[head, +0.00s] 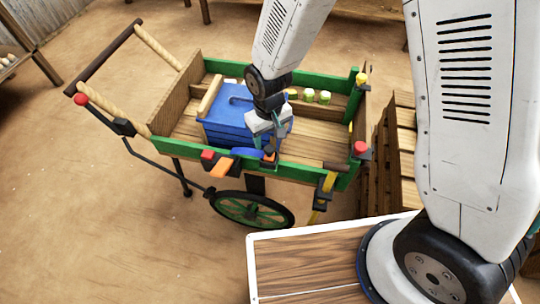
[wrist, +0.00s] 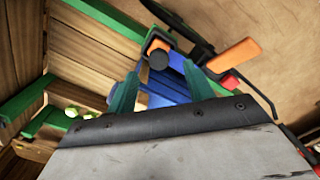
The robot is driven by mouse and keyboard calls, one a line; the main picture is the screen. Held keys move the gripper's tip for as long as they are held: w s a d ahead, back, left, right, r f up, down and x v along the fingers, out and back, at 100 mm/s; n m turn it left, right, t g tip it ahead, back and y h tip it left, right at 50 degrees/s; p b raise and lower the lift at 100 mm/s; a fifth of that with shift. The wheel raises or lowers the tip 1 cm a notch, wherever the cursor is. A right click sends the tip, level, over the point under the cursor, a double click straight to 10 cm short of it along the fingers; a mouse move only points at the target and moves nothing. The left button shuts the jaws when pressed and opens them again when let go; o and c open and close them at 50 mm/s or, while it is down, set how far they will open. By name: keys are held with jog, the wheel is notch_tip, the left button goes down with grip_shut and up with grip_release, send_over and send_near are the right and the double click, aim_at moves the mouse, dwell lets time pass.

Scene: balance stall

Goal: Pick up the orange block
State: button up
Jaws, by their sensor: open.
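Two orange pieces show at the cart's near green rail, and I cannot tell which is the block. A small orange piece (head: 269,157) sits just below my gripper (head: 267,144); in the wrist view it (wrist: 158,44) is partly hidden behind a dark round knob. A longer orange piece (head: 222,168) juts out from the rail to the left; the wrist view shows it (wrist: 235,58) to the right of the fingers. My gripper (wrist: 158,72) is open, with its teal fingertips apart and nothing held between them. It points down at the near rail.
The wooden cart has green rails (head: 185,149). A blue box (head: 222,112) stands inside, behind and left of my gripper. A red block (head: 208,155) is at the rail. Several pale green pieces (head: 309,95) lie at the back. The cart floor at right (head: 318,145) is clear.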

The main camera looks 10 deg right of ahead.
aim_at(269, 148)
notch_tip(269, 148, down, 7)
jog(key=shift+w+r, duration=0.1)
jog(key=shift+w, duration=0.05)
jog(key=c, duration=1.1)
